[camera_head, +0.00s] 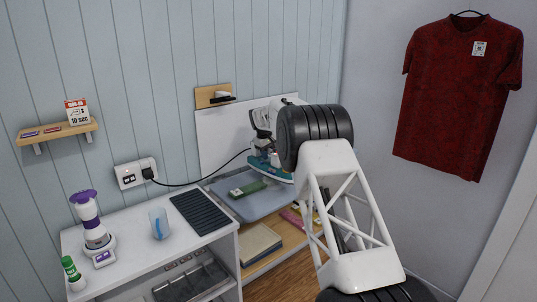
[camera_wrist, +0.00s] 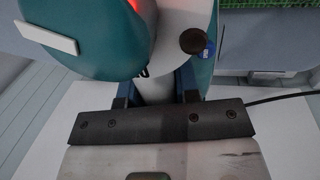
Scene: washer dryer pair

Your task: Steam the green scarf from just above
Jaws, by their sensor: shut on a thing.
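The green scarf (camera_head: 248,188) lies folded, with a pale label, on the blue-grey ironing surface (camera_head: 270,204). Part of it shows at the top right of the wrist view (camera_wrist: 287,14). A teal and white iron (camera_head: 268,163) is held by my gripper (camera_head: 262,133); it also shows large in the wrist view (camera_wrist: 90,42), with a red light. My gripper's fingers (camera_wrist: 157,88) are shut around its white handle. The iron is close to the scarf's right side in the head view; its exact height above the surface cannot be told. My arm hides part of the surface.
A black cord (camera_head: 195,184) runs from the iron to a wall socket (camera_head: 135,173). A red shirt (camera_head: 458,95) hangs at the right.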

